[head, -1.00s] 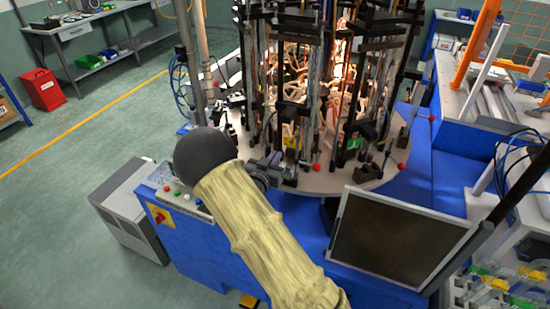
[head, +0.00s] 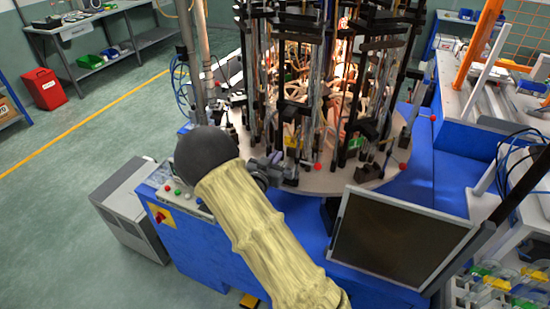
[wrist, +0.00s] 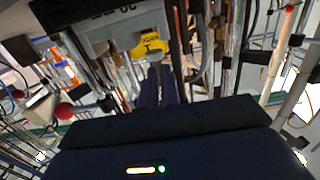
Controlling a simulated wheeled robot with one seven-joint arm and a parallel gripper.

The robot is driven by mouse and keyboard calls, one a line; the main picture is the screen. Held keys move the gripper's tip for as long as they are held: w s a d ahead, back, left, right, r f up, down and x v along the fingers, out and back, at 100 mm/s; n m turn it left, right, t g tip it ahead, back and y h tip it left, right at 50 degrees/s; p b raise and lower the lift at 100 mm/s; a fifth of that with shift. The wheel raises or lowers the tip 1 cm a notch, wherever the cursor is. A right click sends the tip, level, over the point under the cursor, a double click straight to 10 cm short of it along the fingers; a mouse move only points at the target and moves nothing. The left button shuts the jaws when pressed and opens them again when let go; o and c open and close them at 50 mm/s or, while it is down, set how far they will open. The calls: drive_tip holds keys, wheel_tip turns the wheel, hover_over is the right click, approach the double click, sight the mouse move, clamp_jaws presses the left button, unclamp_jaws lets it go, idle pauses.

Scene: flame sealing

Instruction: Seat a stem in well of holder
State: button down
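My gripper (head: 284,162) is at the front rim of the round machine table, beyond my padded arm, and is small and dark in the head view. In the wrist view its two dark blue fingers (wrist: 157,86) point away from the camera, close together. I cannot tell whether anything is between them. A yellow part (wrist: 149,45) on a grey block lies just beyond the fingertips. Several upright holders with thin rods stand on the round table (head: 330,181). I cannot pick out the stem or the holder's well among them.
Black posts (head: 343,125) and thin rods crowd the round table, with a flame glow behind them. A monitor (head: 398,240) stands at the front right. A control panel (head: 178,190) is at the left.

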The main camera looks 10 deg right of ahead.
drive_tip(key=shift+f+b, duration=1.25)
drive_tip(key=shift+f, duration=0.05)
idle(0.9)
drive_tip(key=c, duration=1.9)
unclamp_jaws()
drive_tip(key=shift+v, duration=2.3)
drive_tip(key=shift+o, duration=0.4)
drive_tip(key=o, duration=0.5)
drive_tip(key=shift+s+a+r+p, duration=0.45)
drive_tip(key=shift+s+r+p, duration=0.15)
drive_tip(key=shift+r, duration=0.2)
drive_tip(key=shift+s+a+r+p, duration=0.5)
drive_tip(key=shift+s+r, duration=0.1)
drive_tip(key=shift+r, duration=0.2)
